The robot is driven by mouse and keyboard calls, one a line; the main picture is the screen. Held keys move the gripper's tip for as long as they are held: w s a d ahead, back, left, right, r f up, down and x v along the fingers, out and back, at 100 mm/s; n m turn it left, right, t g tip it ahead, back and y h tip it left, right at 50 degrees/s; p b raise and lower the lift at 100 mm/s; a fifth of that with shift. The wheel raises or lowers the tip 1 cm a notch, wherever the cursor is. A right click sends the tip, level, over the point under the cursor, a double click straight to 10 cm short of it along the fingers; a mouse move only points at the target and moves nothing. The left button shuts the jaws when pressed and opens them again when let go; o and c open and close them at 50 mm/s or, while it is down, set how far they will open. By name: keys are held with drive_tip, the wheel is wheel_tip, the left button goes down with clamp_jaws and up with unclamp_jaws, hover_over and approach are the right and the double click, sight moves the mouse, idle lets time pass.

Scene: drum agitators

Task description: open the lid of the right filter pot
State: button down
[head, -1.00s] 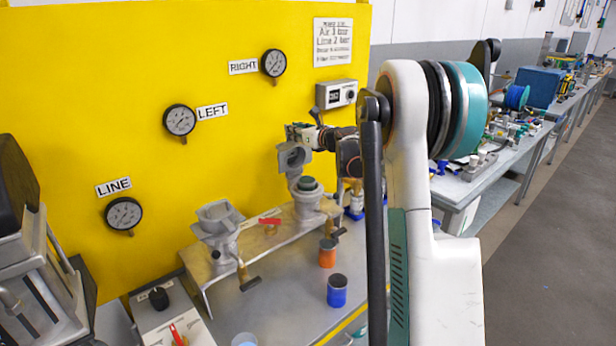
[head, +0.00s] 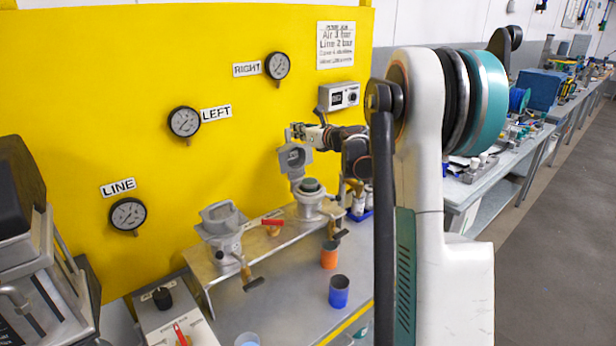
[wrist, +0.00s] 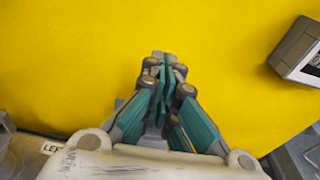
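The right filter pot (head: 311,207) is a grey casting on the bench shelf, with a dark green round top (head: 311,186) showing in its mouth. Its grey lid (head: 294,158) stands swung up above the pot's back left side, so the pot is uncovered. My gripper (head: 291,133) is just above the lid's upper edge, in front of the yellow panel; whether it touches the lid is unclear. In the wrist view, my gripper's teal fingers (wrist: 165,66) are together at the tips with nothing visible between them.
The left filter pot (head: 222,232) stands to the left on the same shelf. An orange cup (head: 329,255) and a blue cup (head: 339,292) stand in front. A grey box (head: 338,95) is on the panel at right.

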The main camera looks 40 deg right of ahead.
drive_tip(key=s+d+r+p, duration=0.1)
drive_tip(key=s+r, duration=0.1)
drive_tip(key=s, duration=0.5)
drive_tip(key=shift+d+r, duration=0.2)
drive_tip(key=shift+r, duration=0.05)
